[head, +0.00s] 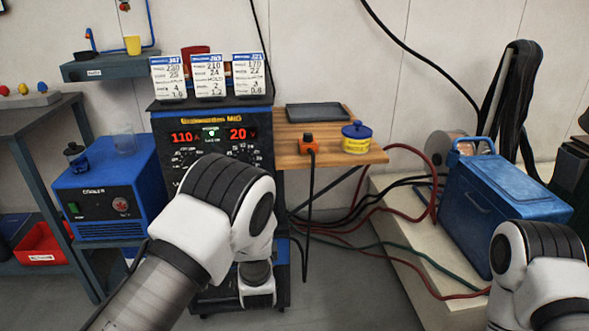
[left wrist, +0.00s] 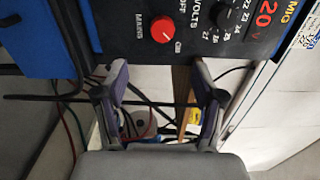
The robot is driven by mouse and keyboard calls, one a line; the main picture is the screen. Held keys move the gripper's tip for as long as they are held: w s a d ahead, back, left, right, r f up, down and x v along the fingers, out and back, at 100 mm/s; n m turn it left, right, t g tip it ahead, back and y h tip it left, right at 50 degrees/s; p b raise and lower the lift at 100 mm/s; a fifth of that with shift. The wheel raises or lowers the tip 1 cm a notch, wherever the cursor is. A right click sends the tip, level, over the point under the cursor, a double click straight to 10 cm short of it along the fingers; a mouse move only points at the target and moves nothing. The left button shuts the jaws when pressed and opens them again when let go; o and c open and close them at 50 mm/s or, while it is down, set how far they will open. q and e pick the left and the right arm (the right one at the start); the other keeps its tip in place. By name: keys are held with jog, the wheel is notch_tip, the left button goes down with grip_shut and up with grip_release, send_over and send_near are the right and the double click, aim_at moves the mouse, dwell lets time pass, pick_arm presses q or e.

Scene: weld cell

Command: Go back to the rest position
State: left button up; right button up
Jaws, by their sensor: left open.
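My left arm reaches in from the lower left in the head view, in front of the welding machine (head: 262,118). My left gripper (left wrist: 163,98) shows in the left wrist view with its two fingers spread and nothing between them. In the head view the gripper is mostly hidden behind my wrist. The machine's front panel (left wrist: 215,50) is close ahead in the wrist view, with a red mains knob (left wrist: 163,29) and a display reading 20. The fingers appear apart from the knob. My right arm shows at the lower right, its gripper out of view.
A wooden side shelf (head: 360,156) holds a yellow tub with a blue lid (head: 356,138) and an orange plug (head: 309,143). A blue cooler unit (head: 108,195) stands left. A blue toolbox (head: 500,205) stands right, with hoses around it. Three cards (head: 208,77) stand atop the machine.

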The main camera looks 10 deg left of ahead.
pick_arm(q)
jog(key=s+a+f+g, duration=0.2)
jog(key=s+a+f, duration=0.2)
jog(key=f, duration=0.2)
jog(key=s+a+f+g, duration=0.2)
jog(key=s+a+f, duration=0.15)
jog(key=f, duration=0.25)
jog(key=s+f+n+g+h, duration=0.2)
jog(key=s+f+n+g, duration=0.3)
jog(key=s, duration=0.7)
jog(key=s+f+n+g+h, duration=0.1)
jog(key=s+f+n+g, duration=0.25)
jog(key=s+f, duration=0.7)
jog(key=s+d+r+n+g+h, duration=0.25)
jog(key=s+n+g, duration=0.35)
jog(key=s, duration=0.8)
notch_tip(320, 180, up, 23)
jog(key=t+p, duration=0.1)
jog(key=p, duration=2.1)
jog(key=shift+r+n+p, duration=0.15)
jog(key=shift+n+p, duration=0.15)
jog(key=shift+n, duration=0.15)
jog(key=shift+y, duration=0.25)
jog(key=shift+w, duration=0.1)
